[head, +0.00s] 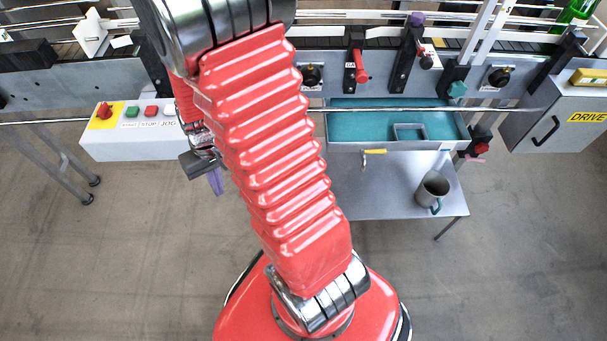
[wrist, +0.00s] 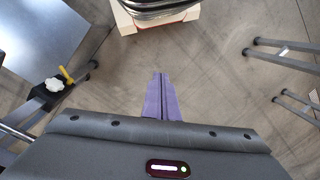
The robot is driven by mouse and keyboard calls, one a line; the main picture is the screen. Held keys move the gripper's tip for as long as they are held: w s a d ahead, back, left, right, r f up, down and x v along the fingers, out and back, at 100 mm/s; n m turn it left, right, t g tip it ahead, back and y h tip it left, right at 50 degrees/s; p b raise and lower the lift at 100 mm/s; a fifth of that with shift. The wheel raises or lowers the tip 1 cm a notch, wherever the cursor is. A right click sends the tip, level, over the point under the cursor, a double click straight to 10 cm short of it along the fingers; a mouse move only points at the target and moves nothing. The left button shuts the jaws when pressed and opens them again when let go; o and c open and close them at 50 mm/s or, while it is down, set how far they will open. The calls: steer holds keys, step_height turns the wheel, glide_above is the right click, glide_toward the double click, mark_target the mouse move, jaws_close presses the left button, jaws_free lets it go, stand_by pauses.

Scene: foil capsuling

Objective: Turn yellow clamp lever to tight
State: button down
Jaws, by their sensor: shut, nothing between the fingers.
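A small yellow lever (wrist: 66,74) shows at the left of the wrist view. It sits beside a white lobed knob (wrist: 54,85) on a dark bracket. I take it for the clamp lever; whether it is tight I cannot tell. In the head view my red arm seems to hide that spot. My gripper (wrist: 161,76) has purple fingers, shut and empty, pointing down over open floor, to the right of the lever and apart from it. In the head view the gripper (head: 216,182) hangs left of my arm, below the button box.
The button box (head: 140,130) stands left of my gripper. Right of my arm are a teal tray (head: 350,118), a yellow-handled tap (head: 374,152) and a grey table (head: 385,200) with a mug (head: 432,190). A rail runs along the machine front. Floor below is clear.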

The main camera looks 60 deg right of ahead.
steer(key=s+a+r+n+t, duration=0.1)
steer(key=s+a+r+t, duration=0.1)
steer(key=r, duration=0.7)
steer(key=s+a+r+n+t+h, duration=0.1)
steer(key=s+a+r, duration=0.2)
steer(key=r, duration=0.6)
steer(key=s+a+r+n+t, duration=0.2)
steer(key=a+r, duration=0.3)
steer(key=r, duration=0.4)
steer(key=shift+s+r+t, duration=0.25)
steer(key=shift+s+t, duration=0.05)
steer(key=shift+s, duration=0.55)
steer(key=shift+a, duration=0.15)
